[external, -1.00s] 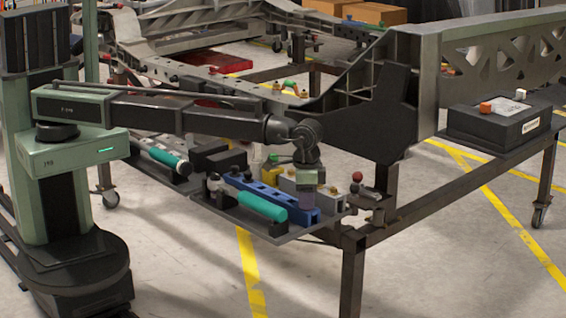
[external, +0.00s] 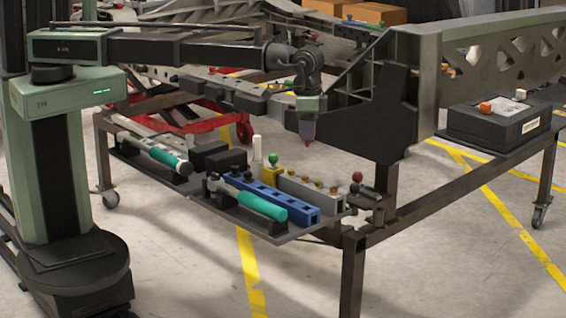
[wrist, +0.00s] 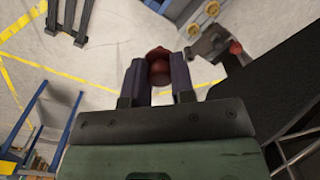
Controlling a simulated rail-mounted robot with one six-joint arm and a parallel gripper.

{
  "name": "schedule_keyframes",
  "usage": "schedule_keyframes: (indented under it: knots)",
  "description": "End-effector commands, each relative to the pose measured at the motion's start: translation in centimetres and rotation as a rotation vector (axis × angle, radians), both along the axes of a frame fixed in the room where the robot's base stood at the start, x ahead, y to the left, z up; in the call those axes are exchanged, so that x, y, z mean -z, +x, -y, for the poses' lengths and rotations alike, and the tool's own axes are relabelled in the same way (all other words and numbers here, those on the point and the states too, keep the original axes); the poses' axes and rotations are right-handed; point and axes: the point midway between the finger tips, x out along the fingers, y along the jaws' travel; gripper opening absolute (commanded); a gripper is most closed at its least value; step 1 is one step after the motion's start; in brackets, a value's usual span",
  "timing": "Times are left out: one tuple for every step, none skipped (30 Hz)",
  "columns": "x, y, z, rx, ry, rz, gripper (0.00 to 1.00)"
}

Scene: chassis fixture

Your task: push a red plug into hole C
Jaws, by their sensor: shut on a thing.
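My gripper (external: 308,125) is raised above the tool tray, just left of the dark chassis bracket (external: 375,115). In the wrist view its two purple-grey fingers (wrist: 159,65) are shut on a red plug (wrist: 158,72), its rounded end showing between them. In the external view only a small reddish tip (external: 307,142) shows below the fingers. The plug is in the air and touches no hole. I cannot tell which opening on the chassis is hole C; no letter is readable.
Below lies the tray (external: 290,237) with a blue block (external: 270,195), a grey rack with brass-coloured tops (external: 315,190) and a teal-handled tool (external: 262,207). A red-knobbed fixture (external: 357,177) stands at the tray's right. The chassis beam runs close behind my gripper.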

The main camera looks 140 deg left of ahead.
Motion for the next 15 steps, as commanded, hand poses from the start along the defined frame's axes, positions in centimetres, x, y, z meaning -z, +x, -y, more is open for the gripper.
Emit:
schedule_keyframes:
  knots:
    - [-1.32,0.00,0.00,0.000,0.000,0.000,0.00]
    - [-1.44,0.00,0.00,0.000,0.000,0.000,0.00]
    - [-1.50,0.00,0.00,0.000,0.000,0.000,0.00]
    - [-1.48,0.01,-0.01,0.000,0.000,0.000,0.00]
    - [-1.43,0.01,-0.01,0.000,0.000,0.000,0.00]
    - [-1.33,0.00,0.00,0.000,0.000,0.000,0.00]
    - [-1.26,0.00,0.00,0.000,0.000,0.000,0.00]
    - [-1.21,0.00,0.00,0.000,0.000,0.000,0.00]
    - [-1.19,0.00,0.00,0.000,0.000,0.000,0.00]
    - [-1.19,0.00,0.00,0.000,0.000,0.000,0.00]
    - [-1.18,0.00,0.00,0.000,0.000,0.000,0.00]
    - [-1.21,0.00,0.00,0.000,0.000,0.000,0.00]
    - [-1.28,0.00,0.00,0.000,0.000,0.000,0.00]
    - [-1.39,0.00,0.00,0.000,0.000,0.000,0.00]
    - [-1.62,0.00,0.00,0.000,0.000,0.000,0.00]
